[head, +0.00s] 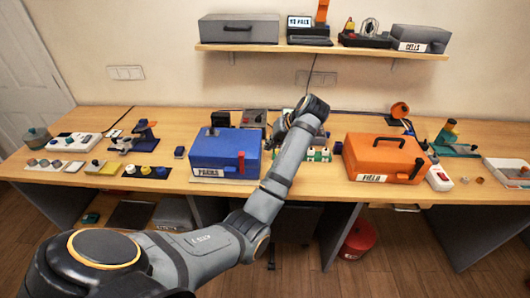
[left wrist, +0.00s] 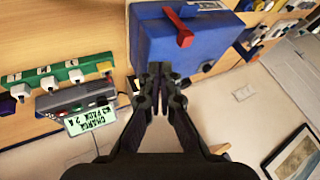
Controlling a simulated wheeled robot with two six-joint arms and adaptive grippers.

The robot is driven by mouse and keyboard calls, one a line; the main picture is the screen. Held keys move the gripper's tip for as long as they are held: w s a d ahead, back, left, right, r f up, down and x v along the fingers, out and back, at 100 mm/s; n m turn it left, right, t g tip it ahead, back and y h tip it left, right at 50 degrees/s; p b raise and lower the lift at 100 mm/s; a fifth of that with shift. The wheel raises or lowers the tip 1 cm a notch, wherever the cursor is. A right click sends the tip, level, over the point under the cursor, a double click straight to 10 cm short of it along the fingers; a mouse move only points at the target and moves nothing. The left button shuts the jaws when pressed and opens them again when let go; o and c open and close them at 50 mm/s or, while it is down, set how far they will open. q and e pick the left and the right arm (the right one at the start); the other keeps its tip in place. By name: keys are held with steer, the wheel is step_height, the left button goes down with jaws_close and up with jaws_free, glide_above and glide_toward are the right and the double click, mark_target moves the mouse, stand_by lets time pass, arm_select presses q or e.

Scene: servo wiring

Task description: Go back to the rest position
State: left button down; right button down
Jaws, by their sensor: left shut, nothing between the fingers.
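My left gripper (left wrist: 160,72) is shut and empty in the left wrist view, its fingertips close together just in front of the blue box (left wrist: 150,40). I cannot tell whether they touch it. In the head view my left arm reaches over the table's middle, and its wrist hides most of the gripper. The blue box (head: 222,160), labelled PACKS with a red latch, stands left of the wrist. A green strip with white blocks (head: 317,155) sits partly behind the arm. My right gripper is in neither view.
The orange box (head: 380,158) stands to the right of my arm on the wooden table (head: 290,190). A grey device with a green display (left wrist: 90,117) lies beside the green strip. Small parts fill the left. A shelf (head: 270,48) hangs above. A red container (head: 360,238) is on the floor.

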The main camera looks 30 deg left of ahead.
arm_select(q)
steer(key=shift+d+r, duration=0.55)
steer(key=shift+d, duration=0.15)
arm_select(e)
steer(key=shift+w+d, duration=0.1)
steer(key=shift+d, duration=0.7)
arm_select(q)
steer(key=shift+w+d, duration=0.1)
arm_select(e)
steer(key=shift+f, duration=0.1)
